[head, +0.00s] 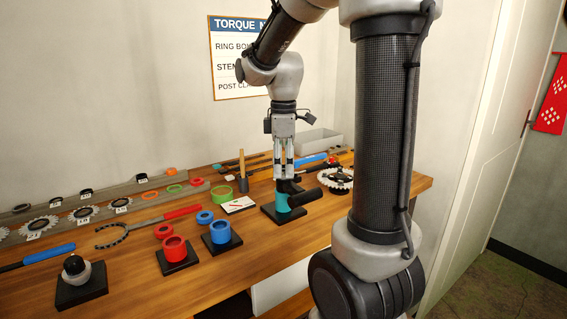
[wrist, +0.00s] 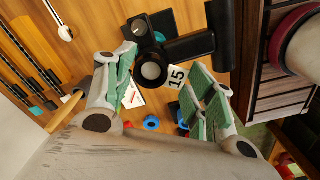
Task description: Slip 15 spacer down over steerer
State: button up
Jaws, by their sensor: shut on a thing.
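My gripper (head: 285,178) points straight down over the teal stand (head: 283,203) on the bench. In the wrist view its green-padded fingers (wrist: 160,80) stand on either side of a black ring, the spacer (wrist: 138,70), with a white tag reading 15 (wrist: 177,77) beside it. A pale round face, apparently the steerer top (wrist: 152,70), shows inside the ring. The gripper is shut on the spacer. I cannot tell whether the spacer is around the steerer or just above it. A black stem (head: 306,197) juts out right of the stand.
Blue (head: 221,232) and red (head: 175,249) cups on black bases stand to the left, with a chain whip (head: 150,225) behind. A chainring (head: 337,181) lies right of the stand. A rack of cogs (head: 85,212) runs along the wall.

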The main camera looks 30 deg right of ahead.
aim_at(284, 171)
jog(key=o, duration=0.8)
notch_tip(284, 171, up, 12)
dwell(0.8)
